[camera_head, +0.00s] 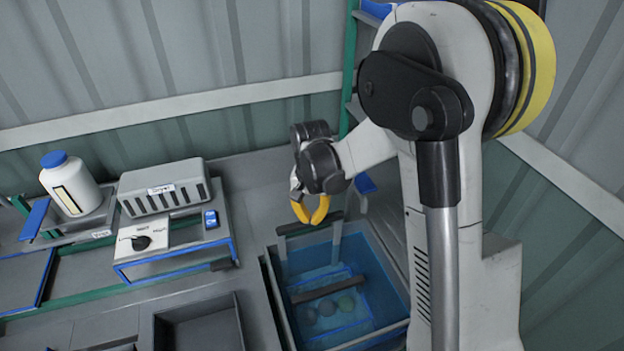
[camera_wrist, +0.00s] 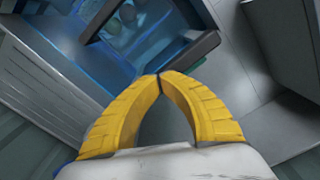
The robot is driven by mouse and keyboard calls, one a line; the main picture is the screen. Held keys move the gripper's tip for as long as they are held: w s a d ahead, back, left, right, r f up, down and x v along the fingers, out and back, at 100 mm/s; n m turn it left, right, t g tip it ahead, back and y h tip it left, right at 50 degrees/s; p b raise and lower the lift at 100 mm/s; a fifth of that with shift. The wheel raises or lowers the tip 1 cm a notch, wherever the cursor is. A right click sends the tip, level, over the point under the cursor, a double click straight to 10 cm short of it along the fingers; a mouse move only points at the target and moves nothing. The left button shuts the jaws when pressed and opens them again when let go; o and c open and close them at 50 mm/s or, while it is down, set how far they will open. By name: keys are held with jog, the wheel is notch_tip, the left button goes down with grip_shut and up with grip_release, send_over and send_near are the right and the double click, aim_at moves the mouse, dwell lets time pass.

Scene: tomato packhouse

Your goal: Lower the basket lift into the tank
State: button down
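The tank (camera_head: 392,262) is a blue-walled, open-topped tub at the bottom centre of the head view. Inside it, a blue basket (camera_head: 340,329) with round items appears to sit low, seen through blue water. A dark bar (camera_head: 292,228), seemingly the lift's handle, lies across the tank's far end; it also shows in the wrist view (camera_wrist: 196,50). My gripper (camera_head: 310,222) is just above this bar. In the wrist view its yellow fingertips (camera_wrist: 159,76) meet with nothing visible between them, close to the bar's end. I cannot tell whether they touch it.
A grey machine (camera_head: 165,188) with a dial and blue trim stands left of the tank. A white bottle with a blue cap (camera_head: 72,187) is further left. An empty grey tray (camera_head: 200,325) lies at the front. A corrugated wall closes off the back.

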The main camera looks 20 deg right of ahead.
notch_tip(320, 180, down, 2)
jog(key=shift+f+b, duration=0.1)
jog(key=shift+b, duration=0.65)
notch_tip(320, 180, up, 16)
jog(key=p, duration=1)
jog(key=shift+s, duration=0.1)
jog(key=s+f+n+t+b, duration=0.3)
jog(key=s+b, duration=0.6)
jog(key=s+f+n+t+b, duration=0.3)
jog(key=s+t+b, duration=0.1)
jog(key=s+b, duration=0.4)
jog(key=shift+s+f+b, duration=0.3)
jog(key=shift+s+b, duration=0.05)
jog(key=shift+b, duration=0.25)
